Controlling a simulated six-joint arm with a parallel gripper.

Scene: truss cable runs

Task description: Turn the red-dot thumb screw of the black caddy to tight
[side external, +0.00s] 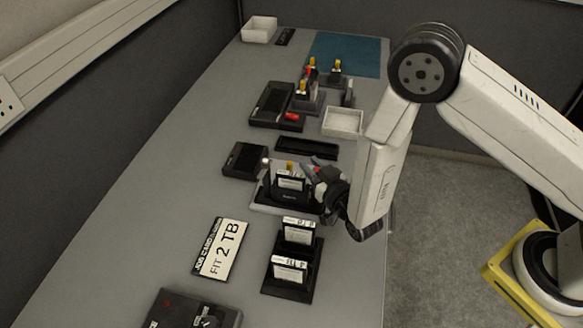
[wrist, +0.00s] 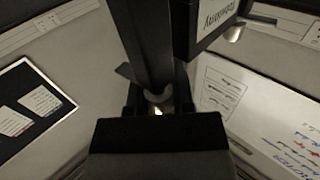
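A black caddy (side external: 288,196) with a white label stands upright on a pale base near the middle of the table in the side view. Part of a black, labelled body, perhaps the caddy, shows at the top of the wrist view (wrist: 208,28). My gripper (side external: 310,167) is at the caddy's right upper side, close to it. In the wrist view my gripper (wrist: 158,100) has a small pale rounded piece between its dark finger parts; I cannot tell whether they clamp it. The red-dot thumb screw cannot be made out clearly.
A "FIT 2 TB" card (side external: 221,249) and a black rack (side external: 287,283) with labelled drives lie nearer the camera. A black box (side external: 245,160) is left of the caddy. A black tray (side external: 306,149) and white tray (side external: 343,122) lie behind. The left table strip is clear.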

